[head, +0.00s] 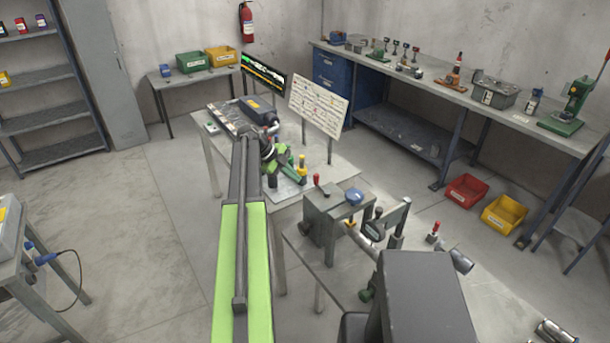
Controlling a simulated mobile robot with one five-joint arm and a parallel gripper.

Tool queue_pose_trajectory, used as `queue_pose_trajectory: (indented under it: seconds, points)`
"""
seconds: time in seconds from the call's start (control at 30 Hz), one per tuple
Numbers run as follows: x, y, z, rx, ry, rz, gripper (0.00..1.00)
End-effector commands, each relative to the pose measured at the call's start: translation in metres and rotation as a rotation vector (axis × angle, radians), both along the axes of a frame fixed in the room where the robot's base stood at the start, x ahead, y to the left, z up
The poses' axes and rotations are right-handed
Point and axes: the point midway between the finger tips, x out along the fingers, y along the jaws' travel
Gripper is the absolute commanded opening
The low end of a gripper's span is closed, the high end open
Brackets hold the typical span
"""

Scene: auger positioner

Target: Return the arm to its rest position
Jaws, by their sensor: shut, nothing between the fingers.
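My arm (243,265), lime green and dark grey, reaches from the bottom of the head view up and away to the middle left. Its far end is over the light grey table with the blue-grey machine box (257,108). My gripper (270,160) is small there, at the arm's end, beside green and dark fixture parts. It is shut with nothing seen held. Its fingertips are hard to make out against the fixture, and I cannot tell whether they touch it.
A grey clamp fixture (322,220) with a red knob and blue cap stands on the nearer bench, right of my arm. A white chart board (319,104) and a dark screen (263,76) stand behind. Red (466,191) and yellow (503,215) bins sit on the floor at right.

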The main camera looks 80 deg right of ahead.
Motion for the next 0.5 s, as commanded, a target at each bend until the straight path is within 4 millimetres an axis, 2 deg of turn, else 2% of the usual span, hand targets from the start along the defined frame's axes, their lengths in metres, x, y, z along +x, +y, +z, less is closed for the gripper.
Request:
queue_pose_trajectory:
  seconds: [0.03,0.2,0.5]
  points:
    - [0.009,0.001,0.024,0.000,0.000,0.002,0.00]
    - [0.030,0.005,0.047,0.002,-0.001,0.002,0.00]
    - [0.040,0.007,0.052,0.001,-0.001,-0.001,0.00]
